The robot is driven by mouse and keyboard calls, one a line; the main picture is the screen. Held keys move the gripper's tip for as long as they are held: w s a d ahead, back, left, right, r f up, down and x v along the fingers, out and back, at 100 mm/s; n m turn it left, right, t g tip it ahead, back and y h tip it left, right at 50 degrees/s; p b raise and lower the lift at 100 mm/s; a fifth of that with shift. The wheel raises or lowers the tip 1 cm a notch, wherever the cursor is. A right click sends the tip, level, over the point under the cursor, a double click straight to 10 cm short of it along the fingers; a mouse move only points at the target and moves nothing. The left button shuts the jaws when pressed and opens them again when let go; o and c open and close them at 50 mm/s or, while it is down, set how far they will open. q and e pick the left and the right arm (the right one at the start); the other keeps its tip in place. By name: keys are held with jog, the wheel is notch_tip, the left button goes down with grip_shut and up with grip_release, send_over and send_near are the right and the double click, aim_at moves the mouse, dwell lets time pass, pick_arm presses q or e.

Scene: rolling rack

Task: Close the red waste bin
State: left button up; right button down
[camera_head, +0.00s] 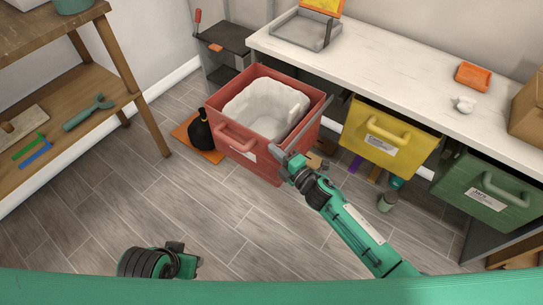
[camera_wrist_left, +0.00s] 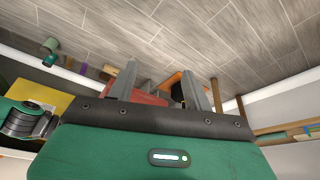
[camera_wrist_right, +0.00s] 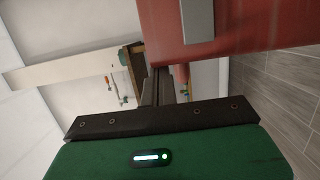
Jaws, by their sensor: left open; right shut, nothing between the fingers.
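The red waste bin (camera_head: 270,164) is a drawer pulled well out from under the white counter, with a white liner (camera_head: 262,108) inside. Its red handle (camera_head: 236,139) is on the front face. My right gripper (camera_head: 283,155) is shut and empty, at the bin's front right corner; I cannot tell if it touches. In the right wrist view the red bin panel (camera_wrist_right: 260,25) fills the upper right, just beyond the shut fingers (camera_wrist_right: 165,85). My left gripper (camera_head: 182,258) is low at the front left, away from the bin. In the left wrist view its fingers (camera_wrist_left: 165,85) are apart and empty.
The yellow drawer (camera_head: 385,138) and green drawer (camera_head: 480,190) are to the right under the counter (camera_head: 410,82). A black bottle (camera_head: 200,132) stands on an orange mat left of the bin. A wooden shelf (camera_head: 70,85) stands at left. The floor in front is clear.

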aim_at(317, 107)
jog(key=w+d, duration=0.1)
jog(key=w, duration=0.1)
jog(key=w+d, duration=0.3)
jog(key=shift+w+f+b, duration=0.1)
jog(key=shift+w+b, duration=0.2)
jog(key=shift+b, duration=0.1)
jog(key=w+d, duration=0.2)
jog(key=w+d+b, duration=0.1)
jog(key=w, duration=0.2)
jog(key=w+d+b, duration=0.1)
jog(key=w+d, duration=0.1)
jog(key=shift+w+d, duration=0.25)
jog(key=shift+d, duration=0.05)
jog(key=w+d+b, duration=0.2)
jog(key=w, duration=0.1)
jog(key=w+d+b, duration=0.1)
jog(key=w, duration=0.1)
jog(key=shift+d, duration=0.35)
pick_arm(q)
jog(key=w+d+t+h, duration=0.5)
jog(key=d+t, duration=0.3)
jog(key=d, duration=0.4)
jog(key=shift+w+m+b, duration=0.4)
jog(key=shift+w, duration=0.1)
pick_arm(e)
jog(key=shift+w+d, duration=0.65)
jog(key=shift+w, duration=0.25)
pick_arm(q)
jog(key=shift+f, duration=0.1)
